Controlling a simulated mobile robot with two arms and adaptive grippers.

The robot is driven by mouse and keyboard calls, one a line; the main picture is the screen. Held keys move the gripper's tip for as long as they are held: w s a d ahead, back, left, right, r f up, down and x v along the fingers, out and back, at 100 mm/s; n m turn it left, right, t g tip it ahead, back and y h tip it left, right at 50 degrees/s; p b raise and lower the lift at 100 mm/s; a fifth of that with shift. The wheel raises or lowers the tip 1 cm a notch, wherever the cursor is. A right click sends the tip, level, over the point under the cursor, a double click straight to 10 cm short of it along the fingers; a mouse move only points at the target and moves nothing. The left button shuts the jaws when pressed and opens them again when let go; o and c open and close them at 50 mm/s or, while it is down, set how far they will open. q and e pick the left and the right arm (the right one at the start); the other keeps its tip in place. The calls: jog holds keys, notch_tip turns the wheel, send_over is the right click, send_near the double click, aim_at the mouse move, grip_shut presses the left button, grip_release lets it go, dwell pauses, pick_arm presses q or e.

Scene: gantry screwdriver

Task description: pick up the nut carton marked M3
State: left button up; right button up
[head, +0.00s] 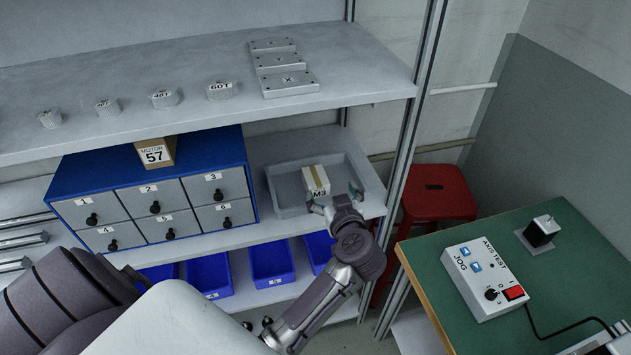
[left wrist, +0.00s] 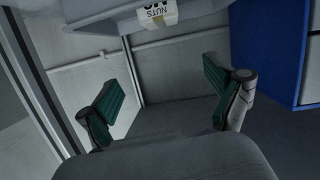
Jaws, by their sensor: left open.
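The nut carton marked M3 (head: 316,181) is a small white box with a tan stripe. In the head view it is at a grey tray (head: 275,205) on the middle shelf. My left gripper (head: 335,197) is open, its fingers spread just in front of the carton. In the left wrist view the carton (left wrist: 157,13) shows at the top edge, cut off, with its NUTS label upside down. There the left gripper (left wrist: 162,85) has its green-padded fingers wide apart with nothing between them. My right gripper is not in view.
Left of the tray is a blue drawer cabinet (head: 95,172) with a MOTOR 57 box (head: 154,154) on top. An upper shelf (head: 190,60) overhangs, and a shelf post (head: 405,150) stands at right. Blue bins (head: 270,262) are below. A red stool (head: 437,195) and green table (head: 580,245) are right.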

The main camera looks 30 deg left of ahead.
pick_arm(q)
jog(key=f+g, duration=0.1)
jog(key=f, duration=0.1)
send_near(317, 178)
jog(key=shift+g, duration=0.3)
jog(key=x, duration=0.4)
jog(key=shift+a+f, duration=0.15)
jog(key=shift+a, duration=0.05)
jog(key=shift+w+a, duration=0.35)
jog(key=shift+a, duration=0.05)
jog(key=x, duration=0.4)
jog(key=shift+w+a+f, duration=0.1)
jog(key=shift+w+f, duration=0.05)
jog(key=shift+w, duration=0.2)
jog(key=shift+s, duration=0.1)
jog(key=c, duration=1.3)
jog(key=shift+c, duration=1.1)
